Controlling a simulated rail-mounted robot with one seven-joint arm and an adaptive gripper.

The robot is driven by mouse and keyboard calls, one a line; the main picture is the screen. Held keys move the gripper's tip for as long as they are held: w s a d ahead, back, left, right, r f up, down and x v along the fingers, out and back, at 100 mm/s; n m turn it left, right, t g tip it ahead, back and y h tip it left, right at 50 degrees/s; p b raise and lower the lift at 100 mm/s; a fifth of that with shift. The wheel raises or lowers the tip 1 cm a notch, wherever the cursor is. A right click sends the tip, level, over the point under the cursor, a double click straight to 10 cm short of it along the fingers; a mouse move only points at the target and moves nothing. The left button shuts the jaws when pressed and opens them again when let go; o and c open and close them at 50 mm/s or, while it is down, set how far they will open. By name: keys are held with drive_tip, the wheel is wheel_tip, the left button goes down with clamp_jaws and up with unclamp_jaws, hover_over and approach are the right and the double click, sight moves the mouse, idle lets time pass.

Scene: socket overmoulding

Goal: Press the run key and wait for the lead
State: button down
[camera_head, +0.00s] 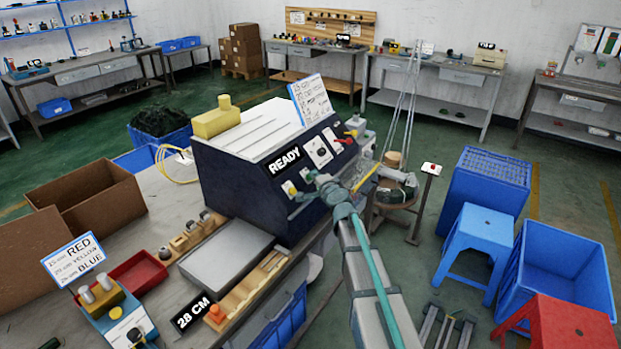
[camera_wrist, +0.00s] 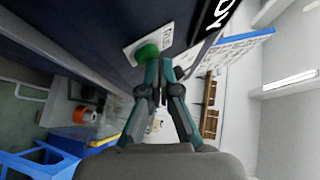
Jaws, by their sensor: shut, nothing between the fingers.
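The dark blue moulding machine (camera_head: 240,190) stands on the bench with a READY sign (camera_head: 283,161) on its front. My gripper (camera_head: 311,187) is at the lower part of this front panel, partly covering the controls there. In the wrist view my gripper (camera_wrist: 160,66) is shut and empty. Its fingertips are right at a round green button (camera_wrist: 147,53) on a white labelled plate (camera_wrist: 165,36); whether they touch it I cannot tell. The plate's lettering is too small to read surely. A thin yellow cable (camera_head: 172,178) loops out at the machine's left side.
A blue stool (camera_head: 474,248), blue crates (camera_head: 556,262) and a red stool (camera_head: 560,325) stand on the floor at right.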

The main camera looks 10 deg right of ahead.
drive_tip(key=shift+a+f, duration=0.1)
drive_tip(key=shift+f, duration=0.05)
idle(0.5)
drive_tip(key=shift+s+d+r, duration=0.35)
drive_tip(key=shift+d+r, duration=0.1)
drive_tip(key=shift+r, duration=0.15)
drive_tip(key=s+d+r, duration=0.1)
drive_tip(key=s+d+r+p, duration=0.1)
drive_tip(key=r, duration=0.1)
drive_tip(key=shift+s+d+r, duration=0.2)
drive_tip(key=shift+d, duration=0.2)
idle(0.7)
